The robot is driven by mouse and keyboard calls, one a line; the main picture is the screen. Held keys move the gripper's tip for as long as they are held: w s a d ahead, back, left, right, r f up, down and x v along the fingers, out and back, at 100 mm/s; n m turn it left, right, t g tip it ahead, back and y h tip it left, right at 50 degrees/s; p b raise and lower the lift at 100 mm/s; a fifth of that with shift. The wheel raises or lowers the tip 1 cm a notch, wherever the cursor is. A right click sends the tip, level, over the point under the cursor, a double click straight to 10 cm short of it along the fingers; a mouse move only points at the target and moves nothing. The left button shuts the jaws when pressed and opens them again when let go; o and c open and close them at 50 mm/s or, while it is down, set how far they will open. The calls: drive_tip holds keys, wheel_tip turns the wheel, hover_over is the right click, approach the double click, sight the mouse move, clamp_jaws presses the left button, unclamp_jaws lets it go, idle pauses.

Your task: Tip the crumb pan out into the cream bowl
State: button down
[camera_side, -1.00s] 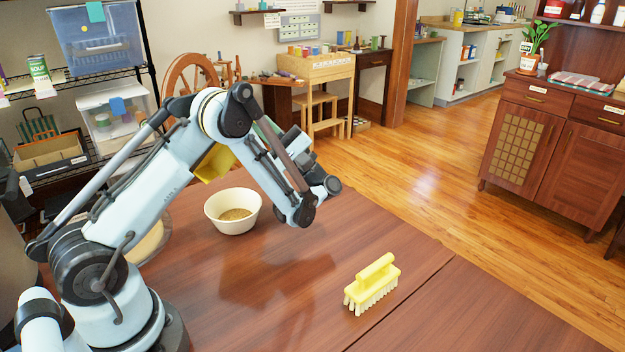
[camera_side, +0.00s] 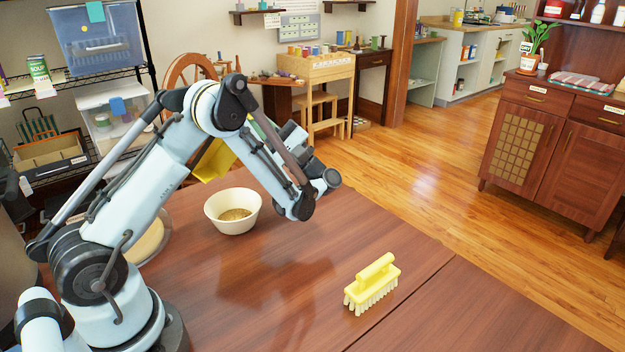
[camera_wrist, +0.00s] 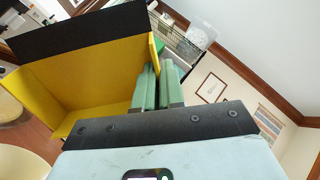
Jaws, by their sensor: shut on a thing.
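The cream bowl (camera_side: 233,225) stands upright on the table with brown crumbs (camera_side: 235,214) inside. My gripper's green fingers (camera_wrist: 160,88) are shut on the edge of the yellow crumb pan (camera_wrist: 95,75), which has a dark strip along one side. In the side view the pan (camera_side: 213,162) is up in the air, steeply tilted, above and behind the bowl. My arm hides part of it there, and the fingers are hidden. The visible inside of the pan looks bare in the wrist view, but not all of it shows.
A yellow brush (camera_side: 373,284) lies bristles down on the table (camera_side: 300,300), right of the bowl. A round pale item (camera_side: 150,243) is partly hidden behind my arm at the left. The table between bowl and brush is clear.

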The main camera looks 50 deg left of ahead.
drive_tip(key=shift+s+a+r+t+h, duration=0.35)
drive_tip(key=shift+a+r+t+h, duration=0.1)
drive_tip(key=shift+a+h, duration=0.1)
drive_tip(key=shift+s+a+r, duration=0.15)
drive_tip(key=shift+a+r, duration=0.05)
drive_tip(key=shift+a, duration=0.05)
drive_tip(key=shift+s+a+r+t+h, duration=0.2)
drive_tip(key=shift+s+a+t+h, duration=0.15)
drive_tip(key=shift+a+h, duration=0.2)
drive_tip(key=shift+s+a+r+t+h, duration=0.2)
drive_tip(key=shift+s+a+t+h, duration=0.1)
drive_tip(key=shift+a+h, duration=0.25)
drive_tip(key=shift+s+a, duration=0.1)
drive_tip(key=shift+a, duration=0.05)
drive_tip(key=s+a+h, duration=0.1)
drive_tip(key=a+t+h, duration=0.1)
drive_tip(key=a, duration=0.1)
drive_tip(key=shift+s+r, duration=0.2)
drive_tip(key=shift+s, duration=0.2)
drive_tip(key=shift+s+a+t+h, duration=0.25)
drive_tip(key=shift+a+t+h, duration=0.15)
drive_tip(key=shift+t+h, duration=0.15)
